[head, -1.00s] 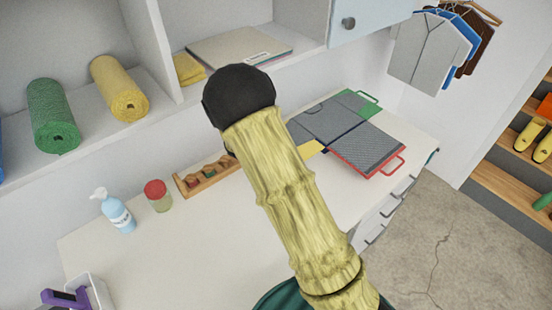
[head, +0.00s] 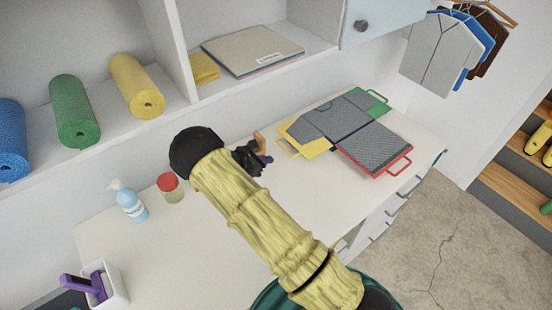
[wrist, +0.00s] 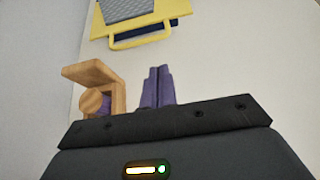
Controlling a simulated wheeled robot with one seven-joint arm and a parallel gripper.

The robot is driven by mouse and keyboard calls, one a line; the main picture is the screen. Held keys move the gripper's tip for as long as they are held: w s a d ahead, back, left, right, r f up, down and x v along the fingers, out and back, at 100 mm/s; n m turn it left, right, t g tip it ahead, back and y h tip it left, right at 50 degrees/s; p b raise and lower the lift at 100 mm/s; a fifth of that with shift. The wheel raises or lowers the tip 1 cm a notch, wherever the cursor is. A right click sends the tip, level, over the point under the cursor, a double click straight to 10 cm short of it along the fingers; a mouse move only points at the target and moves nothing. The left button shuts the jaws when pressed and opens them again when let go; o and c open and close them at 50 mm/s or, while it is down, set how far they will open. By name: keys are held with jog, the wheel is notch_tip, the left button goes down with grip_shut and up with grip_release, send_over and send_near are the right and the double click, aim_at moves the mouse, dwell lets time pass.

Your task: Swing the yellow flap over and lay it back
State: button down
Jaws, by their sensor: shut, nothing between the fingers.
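The folding board lies on the white counter with grey cloth-like panels over it. Its yellow flap (head: 308,148) is at the board's left side, with a looped handle (head: 288,149) pointing left. The yellow flap also shows at the top of the wrist view (wrist: 176,12), its handle (wrist: 140,37) towards me and a dark blue strip beneath. My gripper (head: 264,160) is just left of the yellow handle, apart from it. Its purple fingers (wrist: 158,86) are together and empty. My arm hides part of the counter.
A wooden rack (wrist: 103,76) stands close beside my fingers; its end shows in the head view (head: 259,143). The red flap's handle (head: 399,166) and green flap (head: 373,106) are further right. A red-lidded jar (head: 170,188) and pump bottle (head: 129,203) stand left.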

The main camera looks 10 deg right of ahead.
aim_at(284, 164)
jog(key=p+x, duration=0.3)
jog(key=x, duration=0.6)
jog(key=shift+d+f+p, duration=0.15)
jog(key=shift+d+p, duration=0.05)
jog(key=shift+p, duration=0.1)
jog(key=shift+a, duration=0.1)
